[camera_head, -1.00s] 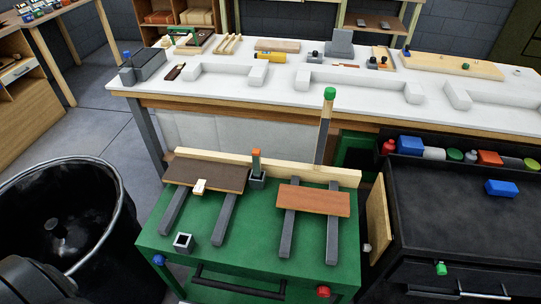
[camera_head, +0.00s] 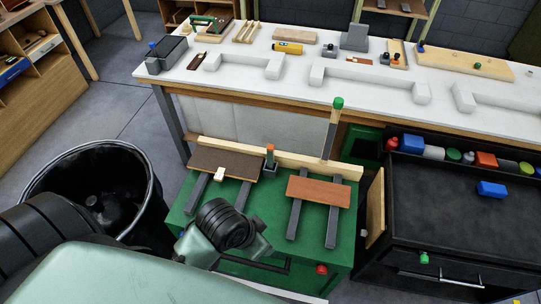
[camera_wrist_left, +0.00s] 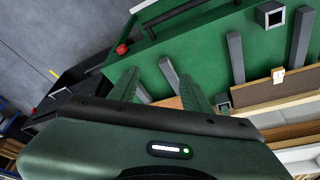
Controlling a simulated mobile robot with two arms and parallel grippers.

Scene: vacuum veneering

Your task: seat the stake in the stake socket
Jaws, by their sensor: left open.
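A short stake with an orange top (camera_head: 270,152) stands upright in a dark grey square holder (camera_head: 269,172) at the back of the green cart top (camera_head: 276,196). A taller stake with a green top (camera_head: 333,125) stands behind the reddish board. An empty, square, open-topped grey socket (camera_wrist_left: 270,15) shows in the left wrist view; in the head view my left arm hides it. I cannot tell which socket the task names. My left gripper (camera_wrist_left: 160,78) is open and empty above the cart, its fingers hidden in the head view. My right gripper is out of view.
A dark brown board (camera_head: 226,163) and a reddish board (camera_head: 318,191) lie across grey bars on the cart. A black bin (camera_head: 95,180) stands left, a black cabinet (camera_head: 450,205) right, a white workbench (camera_head: 300,62) behind.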

